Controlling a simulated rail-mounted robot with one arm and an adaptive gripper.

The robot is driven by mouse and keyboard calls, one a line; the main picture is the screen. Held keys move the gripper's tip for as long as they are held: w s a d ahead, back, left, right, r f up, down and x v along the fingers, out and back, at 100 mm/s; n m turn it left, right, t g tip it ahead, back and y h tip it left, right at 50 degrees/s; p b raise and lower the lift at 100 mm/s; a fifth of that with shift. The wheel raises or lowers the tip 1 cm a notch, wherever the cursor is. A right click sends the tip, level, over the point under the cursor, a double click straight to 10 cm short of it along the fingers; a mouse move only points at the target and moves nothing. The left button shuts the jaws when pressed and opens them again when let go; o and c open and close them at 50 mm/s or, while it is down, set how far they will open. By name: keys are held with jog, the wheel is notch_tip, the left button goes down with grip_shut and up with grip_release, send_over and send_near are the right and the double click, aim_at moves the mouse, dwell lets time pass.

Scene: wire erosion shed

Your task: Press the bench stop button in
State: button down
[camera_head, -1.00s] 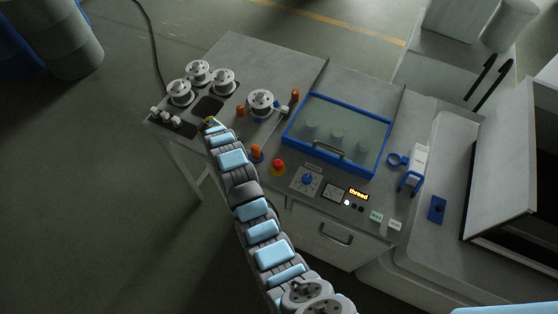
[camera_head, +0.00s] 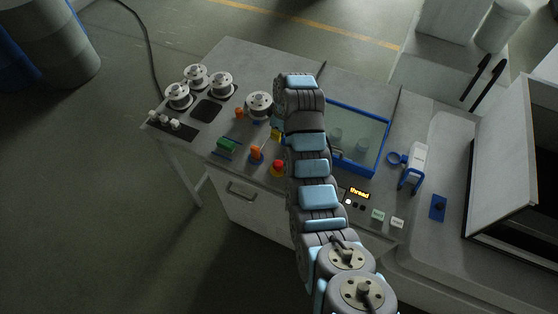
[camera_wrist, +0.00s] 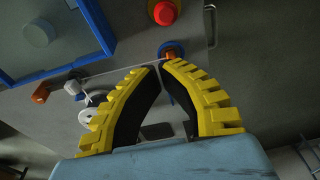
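The stop button is a red mushroom head on a yellow base. In the head view the stop button (camera_head: 278,167) is on the bench front, just left of my arm. In the head view only a bit of yellow finger (camera_head: 277,133) shows beside my arm, above the button.
An orange knob with a blue base (camera_head: 256,153) stands close left of the button and also shows near my fingertips (camera_wrist: 172,50). A blue-framed clear cover (camera_head: 365,165) lies right.

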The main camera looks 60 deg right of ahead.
jog(key=shift+s+a+r+y, duration=0.1)
jog(key=shift+s+r+y, duration=0.1)
jog(key=shift+s, duration=0.3)
jog(key=shift+s+a+r+y, duration=0.1)
jog(key=shift+s+r, duration=0.05)
jog(key=shift+s, duration=0.35)
jog(key=shift+f, duration=0.1)
send_over(277, 161)
jog(key=s, duration=0.1)
notch_tip(277, 161, down, 7)
jog(key=shift+s+d+f, duration=0.1)
jog(key=shift+d, duration=0.05)
jog(key=shift+w+f+p, duration=0.15)
jog(key=shift+f+p, duration=0.15)
jog(key=shift+f, duration=0.8)
jog(key=shift+w+f+p, duration=0.1)
jog(key=shift+f+p, duration=0.15)
jog(key=shift+f, duration=0.85)
jog(key=shift+w+f, duration=0.15)
jog(key=shift+f, duration=0.85)
